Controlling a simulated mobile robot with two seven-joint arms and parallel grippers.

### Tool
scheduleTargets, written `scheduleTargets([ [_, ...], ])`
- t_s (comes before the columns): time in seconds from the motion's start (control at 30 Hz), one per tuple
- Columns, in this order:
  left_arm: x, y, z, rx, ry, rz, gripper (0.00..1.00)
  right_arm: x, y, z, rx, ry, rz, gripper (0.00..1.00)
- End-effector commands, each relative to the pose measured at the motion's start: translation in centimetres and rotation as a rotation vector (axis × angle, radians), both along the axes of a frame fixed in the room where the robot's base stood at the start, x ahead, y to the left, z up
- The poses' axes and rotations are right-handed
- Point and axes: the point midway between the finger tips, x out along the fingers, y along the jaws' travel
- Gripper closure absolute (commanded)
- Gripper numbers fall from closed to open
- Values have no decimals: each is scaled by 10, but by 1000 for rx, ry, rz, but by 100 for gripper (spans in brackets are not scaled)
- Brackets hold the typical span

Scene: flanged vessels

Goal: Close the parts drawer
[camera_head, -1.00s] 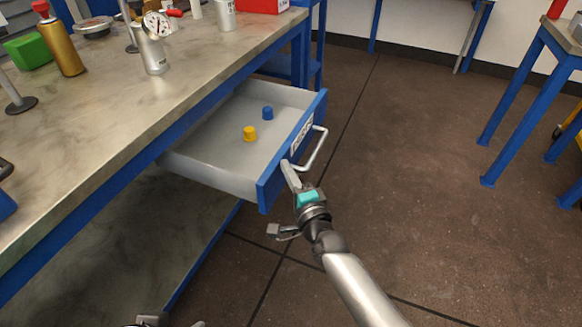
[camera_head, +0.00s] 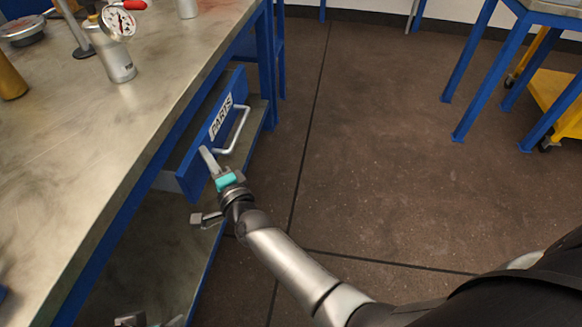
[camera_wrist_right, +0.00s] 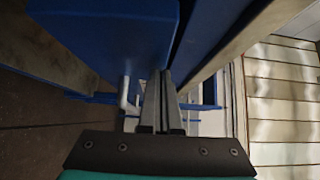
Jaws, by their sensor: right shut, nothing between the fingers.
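The parts drawer (camera_head: 216,124) has a blue front with a white PARTS label and a pale bar handle (camera_head: 236,130). It sits under the workbench top and stands a little way out, with a strip of its grey side showing. Its inside is hidden by the bench top. My right gripper (camera_head: 208,160) is shut and empty, its fingertips at the drawer front beside the handle; I cannot tell if they touch. In the right wrist view the shut fingers (camera_wrist_right: 160,95) point at the blue front (camera_wrist_right: 110,35). Only a bit of my left gripper (camera_head: 140,321) shows at the bottom edge.
The workbench top (camera_head: 110,130) holds a gauge on a silver canister (camera_head: 115,58), a gold bottle (camera_head: 10,78) and other items. A lower shelf (camera_head: 165,250) lies below the drawer. The floor (camera_head: 370,140) to the right is clear up to another blue-legged table (camera_head: 480,75).

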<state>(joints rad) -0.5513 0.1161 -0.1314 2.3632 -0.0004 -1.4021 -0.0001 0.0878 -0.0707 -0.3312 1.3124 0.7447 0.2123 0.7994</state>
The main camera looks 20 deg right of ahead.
Motion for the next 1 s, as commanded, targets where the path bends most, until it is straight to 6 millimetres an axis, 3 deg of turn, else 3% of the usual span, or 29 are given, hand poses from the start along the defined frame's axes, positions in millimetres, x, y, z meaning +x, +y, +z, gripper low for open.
scheduleTargets([
  [1.0, -1, 0, 4, -1, -3, 0, 28, 5, 9, 4, 3, -5, 7, 100],
])
